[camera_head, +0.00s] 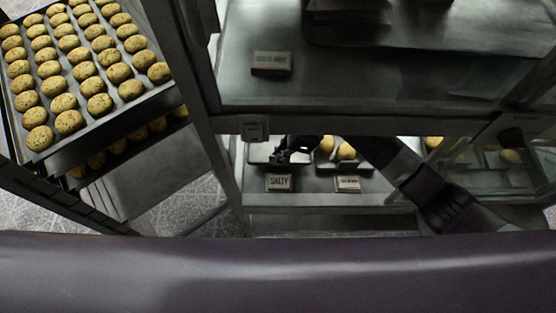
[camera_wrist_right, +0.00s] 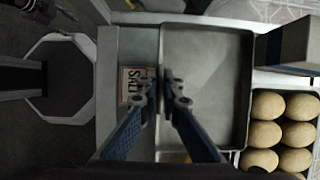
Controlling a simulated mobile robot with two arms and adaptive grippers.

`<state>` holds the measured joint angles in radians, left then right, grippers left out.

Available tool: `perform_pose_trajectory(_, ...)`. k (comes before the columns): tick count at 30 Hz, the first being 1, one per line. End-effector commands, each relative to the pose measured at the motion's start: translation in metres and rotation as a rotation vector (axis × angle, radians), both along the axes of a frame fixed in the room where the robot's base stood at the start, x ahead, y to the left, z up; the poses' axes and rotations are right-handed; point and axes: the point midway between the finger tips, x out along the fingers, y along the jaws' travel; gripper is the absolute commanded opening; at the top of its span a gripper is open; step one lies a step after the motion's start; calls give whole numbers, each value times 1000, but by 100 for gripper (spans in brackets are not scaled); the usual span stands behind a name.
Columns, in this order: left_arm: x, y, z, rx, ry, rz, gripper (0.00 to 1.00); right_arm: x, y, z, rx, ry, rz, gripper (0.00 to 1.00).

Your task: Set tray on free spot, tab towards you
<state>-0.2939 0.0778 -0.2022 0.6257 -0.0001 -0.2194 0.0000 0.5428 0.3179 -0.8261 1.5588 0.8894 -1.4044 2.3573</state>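An empty grey tray (camera_wrist_right: 208,80) with raised rims lies in the right wrist view; a small part of this tray (camera_head: 262,153) shows in the head view on the lower shelf, behind the SALTY sign. My right gripper (camera_wrist_right: 166,76) has its fingertips close together at the tray's near edge, with the edge between them. In the head view my right gripper (camera_head: 290,155) is a dark shape under the upper shelf, partly hidden. The tab itself is hidden by the fingers. My left gripper is in neither view.
The SALTY sign (camera_head: 279,182) stands on the shelf's front strip, close beside the fingers. Another sign (camera_head: 348,183) stands to its right. A tray of round buns (camera_wrist_right: 285,130) lies right of the empty tray. A rack with a full cookie tray (camera_head: 75,75) stands at left.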

Motion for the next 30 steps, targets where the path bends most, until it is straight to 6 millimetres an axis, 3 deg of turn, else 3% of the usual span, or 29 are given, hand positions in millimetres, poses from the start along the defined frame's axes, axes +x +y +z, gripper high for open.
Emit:
perform_pose_trajectory(10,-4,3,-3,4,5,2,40,2,0,-34,-1,0,-1,0)
perform_pose_trajectory(20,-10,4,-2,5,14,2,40,2,0,-36,0,0,0,0)
perform_pose_trajectory(21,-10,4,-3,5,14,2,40,2,0,-37,-1,0,1,9)
perform_pose_trajectory(24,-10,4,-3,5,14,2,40,1,0,-37,-1,0,1,20)
perform_pose_trajectory(30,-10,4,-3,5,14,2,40,1,0,-37,-1,0,0,22)
